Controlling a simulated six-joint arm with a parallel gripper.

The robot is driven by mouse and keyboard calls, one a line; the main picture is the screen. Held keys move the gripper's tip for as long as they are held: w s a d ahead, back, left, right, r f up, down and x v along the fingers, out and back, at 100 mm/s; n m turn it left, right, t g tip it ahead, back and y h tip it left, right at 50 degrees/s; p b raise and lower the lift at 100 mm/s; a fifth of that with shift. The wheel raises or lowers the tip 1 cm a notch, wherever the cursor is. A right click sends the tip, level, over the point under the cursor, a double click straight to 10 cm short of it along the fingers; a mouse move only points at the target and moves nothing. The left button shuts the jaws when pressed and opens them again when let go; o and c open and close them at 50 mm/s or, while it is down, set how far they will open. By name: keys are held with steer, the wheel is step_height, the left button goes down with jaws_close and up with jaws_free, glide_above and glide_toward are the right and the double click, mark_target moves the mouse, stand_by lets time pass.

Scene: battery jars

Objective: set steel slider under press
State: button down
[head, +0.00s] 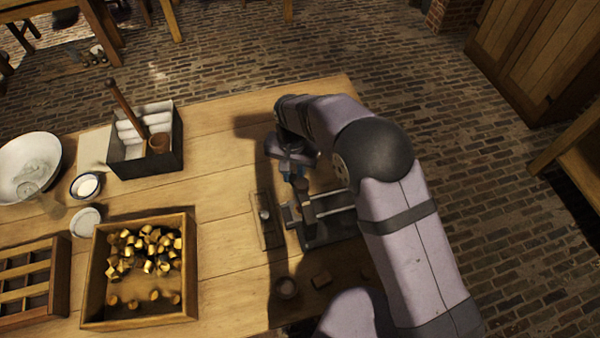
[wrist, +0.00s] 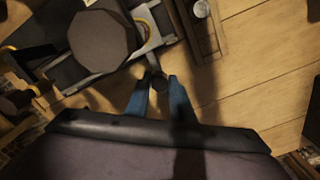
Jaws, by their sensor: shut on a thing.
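My gripper (head: 287,177) is over the back end of the press, with its blue fingers pointing down. In the wrist view its fingertips (wrist: 160,80) are close together around a small dark round knob (wrist: 158,84), which appears to belong to the steel slider. The slider's pale steel parts (wrist: 152,42) run beside the press head (wrist: 100,40), a large dark many-sided block. In the head view the press (head: 333,232) has a dark base and pale steel rails (head: 335,212). The knob is hidden there, and my arm covers the right part of the press.
A narrow wooden holder (head: 268,235) with a round metal piece lies just left of the press. A wooden tray (head: 188,270) of brass pieces is farther left. A grey caddy (head: 150,168) stands at the back left. The table between is clear.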

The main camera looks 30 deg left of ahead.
steer(key=shift+s+a, duration=0.15)
steer(key=shift+a, duration=0.05)
steer(key=c, duration=1.5)
jaws_free()
steer(key=shift+c, duration=0.2)
steer(key=shift+r+b, duration=1.05)
steer(key=shift+r, duration=2.65)
